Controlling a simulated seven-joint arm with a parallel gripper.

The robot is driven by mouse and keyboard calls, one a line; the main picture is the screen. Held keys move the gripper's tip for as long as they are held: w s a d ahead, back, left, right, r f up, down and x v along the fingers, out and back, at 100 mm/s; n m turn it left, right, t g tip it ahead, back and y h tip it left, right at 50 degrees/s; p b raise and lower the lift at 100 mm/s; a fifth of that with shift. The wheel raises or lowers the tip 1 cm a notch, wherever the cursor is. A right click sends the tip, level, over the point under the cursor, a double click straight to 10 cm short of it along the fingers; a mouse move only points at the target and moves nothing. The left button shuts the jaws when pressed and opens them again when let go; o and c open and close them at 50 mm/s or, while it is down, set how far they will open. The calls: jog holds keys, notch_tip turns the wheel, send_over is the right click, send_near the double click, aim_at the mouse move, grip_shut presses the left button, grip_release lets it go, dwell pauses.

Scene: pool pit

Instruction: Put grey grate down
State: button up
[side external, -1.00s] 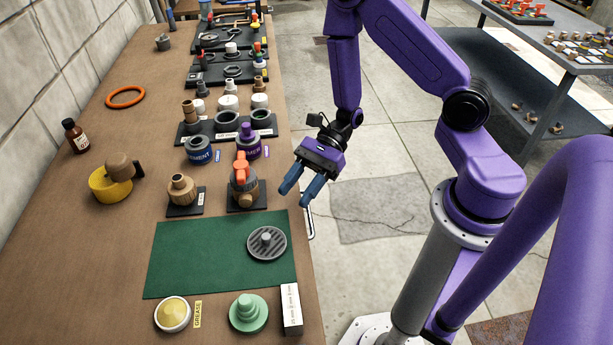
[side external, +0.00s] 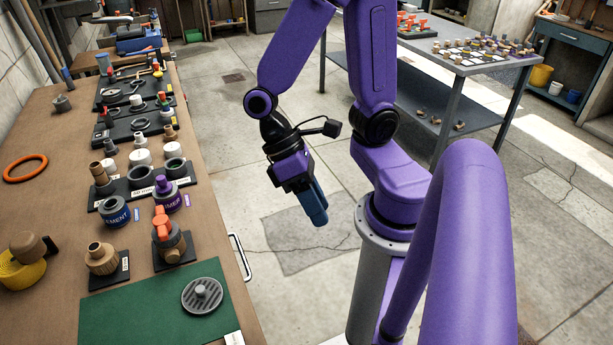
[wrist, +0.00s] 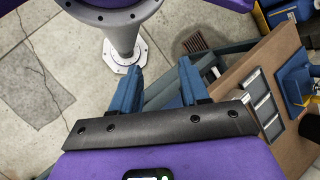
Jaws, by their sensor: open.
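The grey grate (side external: 202,295), a round slotted disc with a small central knob, lies flat on the green mat (side external: 120,312) near the mat's right side. My gripper (side external: 318,218) is in the air beyond the table's right edge, over the floor, well apart from the grate. In the wrist view my gripper (wrist: 156,82) shows its two blue fingers spread with nothing between them. The grate does not show in the wrist view.
A valve with an orange handle (side external: 163,228) and a tan fitting (side external: 101,259) stand just behind the mat. Cans, fittings and black trays line the bench further back. An orange ring (side external: 25,168) lies at left. Much of the mat is bare.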

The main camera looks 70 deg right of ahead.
jog(key=shift+w+d+r+n+t+h, duration=0.3)
jog(key=shift+r+n+t, duration=0.35)
jog(key=shift+n+t, duration=0.6)
jog(key=shift+w+d+r+n+t+h, duration=0.1)
jog(key=shift+w+d+r+n+t, duration=0.3)
jog(key=shift+r+n+t, duration=0.8)
jog(key=shift+w+d+r+n+t+h, duration=0.15)
jog(key=shift+w+d+n+t+h, duration=0.2)
jog(key=shift+n+t, duration=0.9)
jog(key=shift+a+n+g, duration=0.1)
jog(key=shift+n+g, duration=0.3)
